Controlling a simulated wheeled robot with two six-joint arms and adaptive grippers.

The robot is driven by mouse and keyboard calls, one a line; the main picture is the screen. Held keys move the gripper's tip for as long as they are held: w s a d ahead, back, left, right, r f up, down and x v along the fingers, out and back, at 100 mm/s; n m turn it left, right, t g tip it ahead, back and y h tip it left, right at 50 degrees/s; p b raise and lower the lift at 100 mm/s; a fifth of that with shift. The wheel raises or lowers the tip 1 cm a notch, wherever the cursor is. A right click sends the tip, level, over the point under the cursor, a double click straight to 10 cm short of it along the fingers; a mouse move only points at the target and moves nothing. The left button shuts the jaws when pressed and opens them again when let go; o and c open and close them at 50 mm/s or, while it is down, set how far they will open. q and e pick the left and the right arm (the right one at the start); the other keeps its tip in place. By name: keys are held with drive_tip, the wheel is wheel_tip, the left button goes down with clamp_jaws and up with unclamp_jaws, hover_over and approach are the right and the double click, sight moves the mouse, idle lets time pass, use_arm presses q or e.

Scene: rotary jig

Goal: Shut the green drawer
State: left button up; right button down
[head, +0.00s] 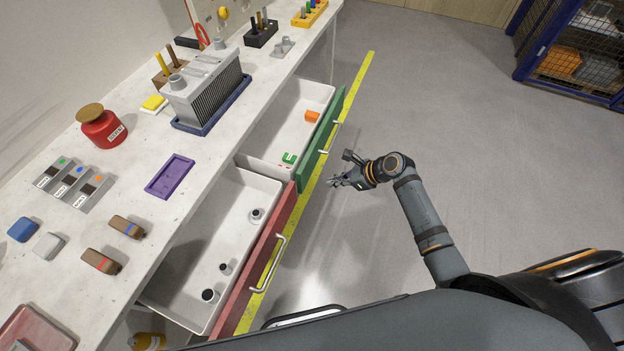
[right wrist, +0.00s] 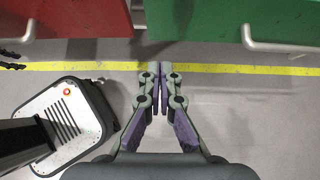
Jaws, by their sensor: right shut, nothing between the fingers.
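The green drawer (head: 322,141) is pulled out from the bench, its green front standing out over the floor. Its white tray (head: 284,94) holds an orange block (head: 312,117) and a small green block (head: 289,158). The green front also shows at the top right of the right wrist view (right wrist: 205,22), with its metal handle (right wrist: 275,45). My right gripper (head: 334,183) is shut and empty, apart from the drawer and just right of the green front's near end. Its closed fingers (right wrist: 158,70) point toward the gap between both fronts.
The red drawer (head: 262,265) beside it is also pulled out, with several small dark-and-white parts inside. The bench top (head: 140,190) carries a grey finned block (head: 205,90), a red canister (head: 101,126) and a purple tray (head: 170,176).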

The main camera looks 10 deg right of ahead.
sight(304, 182)
drive_tip(key=w+a+f, duration=0.2)
drive_tip(key=a, duration=0.1)
drive_tip(key=w+a+f, duration=0.1)
drive_tip(key=a, duration=0.1)
drive_tip(key=shift+w+a+f, duration=0.2)
drive_tip(key=shift+w, duration=0.1)
drive_tip(key=shift+w+a, duration=0.25)
drive_tip(key=shift+a, duration=0.15)
use_arm(q)
drive_tip(key=shift+w+d+f, duration=0.15)
drive_tip(key=shift+w+d, duration=0.15)
drive_tip(key=shift+w, duration=0.15)
